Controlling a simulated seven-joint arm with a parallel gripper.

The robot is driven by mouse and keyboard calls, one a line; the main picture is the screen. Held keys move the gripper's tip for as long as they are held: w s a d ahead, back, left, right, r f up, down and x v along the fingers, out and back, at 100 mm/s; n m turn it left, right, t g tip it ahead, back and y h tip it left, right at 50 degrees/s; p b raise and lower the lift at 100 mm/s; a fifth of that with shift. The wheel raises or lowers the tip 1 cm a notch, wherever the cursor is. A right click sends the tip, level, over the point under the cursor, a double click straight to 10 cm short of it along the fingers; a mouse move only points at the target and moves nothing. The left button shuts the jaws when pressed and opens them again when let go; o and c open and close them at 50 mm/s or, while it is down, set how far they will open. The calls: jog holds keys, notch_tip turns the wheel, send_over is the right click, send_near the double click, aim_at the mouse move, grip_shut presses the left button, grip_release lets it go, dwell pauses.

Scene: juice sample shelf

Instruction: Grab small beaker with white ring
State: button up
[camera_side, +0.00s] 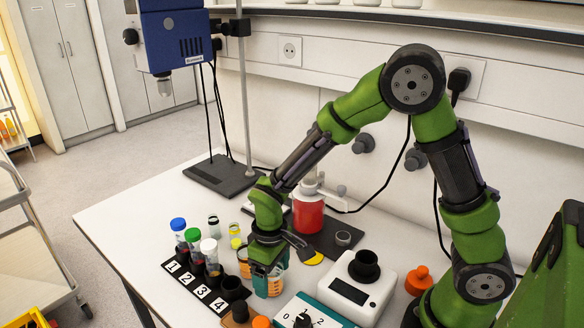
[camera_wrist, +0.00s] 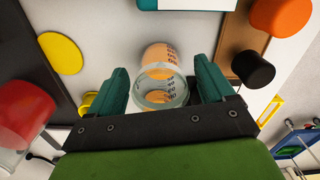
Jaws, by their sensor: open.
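My gripper (camera_side: 265,262) is low over the table, with its teal fingers open. In the wrist view, the open fingers (camera_wrist: 162,88) stand on either side of a small clear beaker (camera_wrist: 160,97) with a pale rim, dark graduation marks and orange contents. Gaps show between the beaker and both fingers. In the side view, this beaker (camera_side: 270,288) is partly hidden by my gripper. Another beaker with orange contents (camera_side: 244,268) stands just left of my gripper. I cannot tell from these views whether the pale rim is a white ring.
A numbered black rack (camera_side: 192,284) holds tubes with blue, green and white caps at the left. Two small glass vessels (camera_side: 214,227) stand behind it. A red-filled bottle (camera_side: 308,213) stands behind my gripper. A white device (camera_side: 355,290) and an orange bottle (camera_side: 418,280) are at right.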

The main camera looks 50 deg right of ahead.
jog(key=shift+f, duration=0.8)
jog(key=shift+c, duration=0.5)
jog(key=c, duration=1)
jog(key=shift+r, duration=0.1)
jog(key=shift+c, duration=0.2)
